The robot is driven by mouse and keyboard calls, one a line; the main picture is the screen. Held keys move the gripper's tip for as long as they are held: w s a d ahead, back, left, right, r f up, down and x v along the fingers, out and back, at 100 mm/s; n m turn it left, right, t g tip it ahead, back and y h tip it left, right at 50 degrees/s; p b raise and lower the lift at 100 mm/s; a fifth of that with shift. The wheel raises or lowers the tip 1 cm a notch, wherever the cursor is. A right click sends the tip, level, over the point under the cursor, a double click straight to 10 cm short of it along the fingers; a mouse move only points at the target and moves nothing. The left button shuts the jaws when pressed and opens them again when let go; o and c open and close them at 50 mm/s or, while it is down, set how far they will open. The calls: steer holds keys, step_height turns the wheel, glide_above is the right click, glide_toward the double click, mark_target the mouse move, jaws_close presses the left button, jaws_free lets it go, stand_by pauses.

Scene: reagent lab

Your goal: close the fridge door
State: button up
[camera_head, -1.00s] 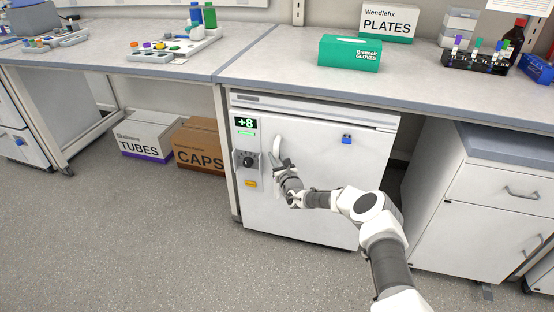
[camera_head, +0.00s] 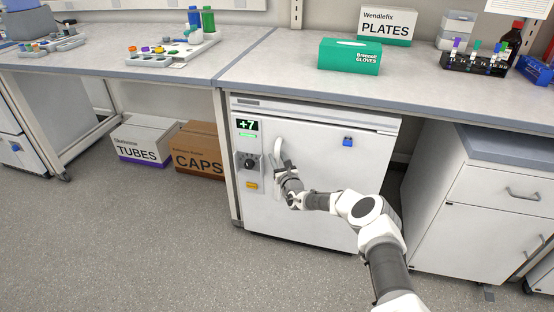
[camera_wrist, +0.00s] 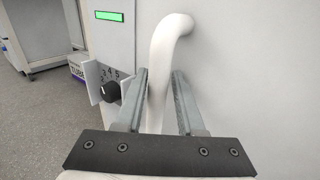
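The white fridge (camera_head: 310,220) stands under the bench. Its door (camera_head: 330,175) looks flush with the body, with no clear gap along the edges I can see. The white curved handle (camera_head: 278,150) is on the left part of the door; it also shows in the wrist view (camera_wrist: 160,50). My gripper (camera_head: 281,172) is at the handle. In the wrist view its two fingers (camera_wrist: 160,75) stand on either side of the handle, apart, with a narrow gap at the right finger. They do not look clamped on it.
A control panel with a +7 display (camera_head: 246,125), green light and dial (camera_head: 248,162) is left of the handle. A blue item (camera_head: 347,141) is on the door. Boxes (camera_head: 147,140) stand left under the bench, a drawer cabinet (camera_head: 480,215) right. The floor in front is clear.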

steer(key=shift+o, duration=0.3)
steer(key=shift+d+r, duration=0.1)
steer(key=shift+d, duration=0.1)
steer(key=p+v, duration=0.7)
steer(key=v, duration=1)
steer(key=shift+s+a, duration=0.2)
steer(key=shift+s, duration=0.05)
